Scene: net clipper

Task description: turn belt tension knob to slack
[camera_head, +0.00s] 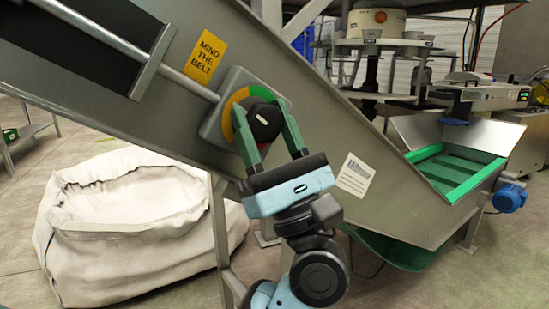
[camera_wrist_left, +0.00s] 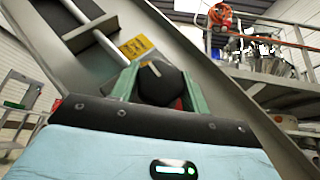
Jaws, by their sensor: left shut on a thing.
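The belt tension knob (camera_head: 265,121) is a round black knob with a white pointer line, on a grey plate on the side of the sloping conveyor. A coloured ring with yellow and green parts (camera_head: 240,110) lies behind it. My left gripper (camera_head: 266,118) has its green fingers on either side of the knob and is shut on it. In the left wrist view the knob (camera_wrist_left: 160,83) sits between the two green fingers, its white line tilted. A bit of red shows beside the knob there. My right gripper is in neither view.
The grey conveyor side (camera_head: 320,140) slopes down to the right, to a green-edged hopper (camera_head: 460,170). A yellow "MIND THE BELT" sign (camera_head: 206,54) is above left of the knob. A large white sack (camera_head: 130,220) stands on the floor at left.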

